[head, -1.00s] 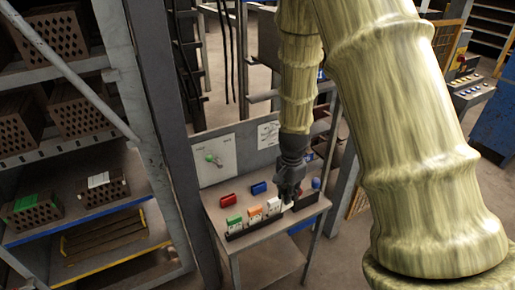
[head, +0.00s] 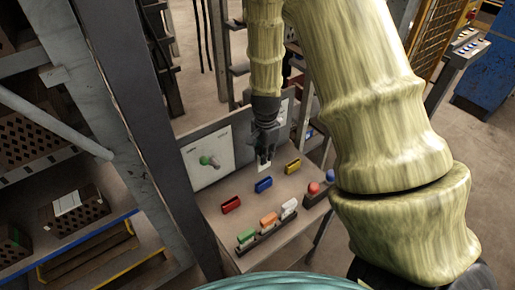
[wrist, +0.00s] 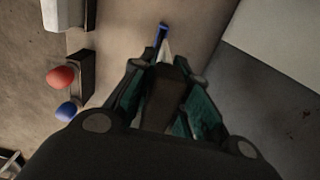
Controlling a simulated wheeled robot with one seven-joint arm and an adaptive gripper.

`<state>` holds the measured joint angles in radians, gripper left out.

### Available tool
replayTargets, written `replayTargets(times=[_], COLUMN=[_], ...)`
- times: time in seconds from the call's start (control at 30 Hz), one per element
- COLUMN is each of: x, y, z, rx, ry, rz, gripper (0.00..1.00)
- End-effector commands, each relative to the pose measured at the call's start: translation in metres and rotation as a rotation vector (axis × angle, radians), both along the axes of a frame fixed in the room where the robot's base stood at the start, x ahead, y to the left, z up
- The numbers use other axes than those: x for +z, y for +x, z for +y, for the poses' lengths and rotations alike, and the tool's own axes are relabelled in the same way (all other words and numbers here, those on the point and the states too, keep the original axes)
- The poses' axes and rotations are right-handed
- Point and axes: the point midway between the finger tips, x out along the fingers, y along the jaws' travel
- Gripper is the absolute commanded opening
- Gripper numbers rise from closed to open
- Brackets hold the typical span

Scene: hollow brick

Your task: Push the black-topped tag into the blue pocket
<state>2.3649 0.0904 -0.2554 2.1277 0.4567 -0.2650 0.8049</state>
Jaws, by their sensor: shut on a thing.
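My gripper (head: 264,150) is shut on the black-topped tag, whose pale lower part (head: 264,167) hangs below the fingers in the head view. In the wrist view the dark top of the tag (wrist: 166,95) is between the fingers, with its white end pointing at the blue pocket. The blue pocket (head: 263,184) lies on the bench below the gripper; it also shows just beyond the tag's white end in the wrist view (wrist: 160,35). Whether the tag touches the pocket cannot be told.
A red pocket (head: 231,204) is to the left and a yellow pocket (head: 292,167) to the right. A front rack holds green (head: 246,237), orange (head: 269,219) and white (head: 289,207) topped tags. Red (head: 314,188) and blue (head: 330,175) knobs stand at right. A panel (head: 209,157) rises behind.

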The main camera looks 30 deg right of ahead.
Motion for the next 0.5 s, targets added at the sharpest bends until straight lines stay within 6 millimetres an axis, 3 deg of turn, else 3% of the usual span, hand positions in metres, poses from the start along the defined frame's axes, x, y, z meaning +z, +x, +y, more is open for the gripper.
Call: replayTargets(times=[0.5], x=[-0.03], y=[0.003], z=[-0.001], rx=[-0.002], ry=[0.0], rz=[0.005], gripper=[0.0])
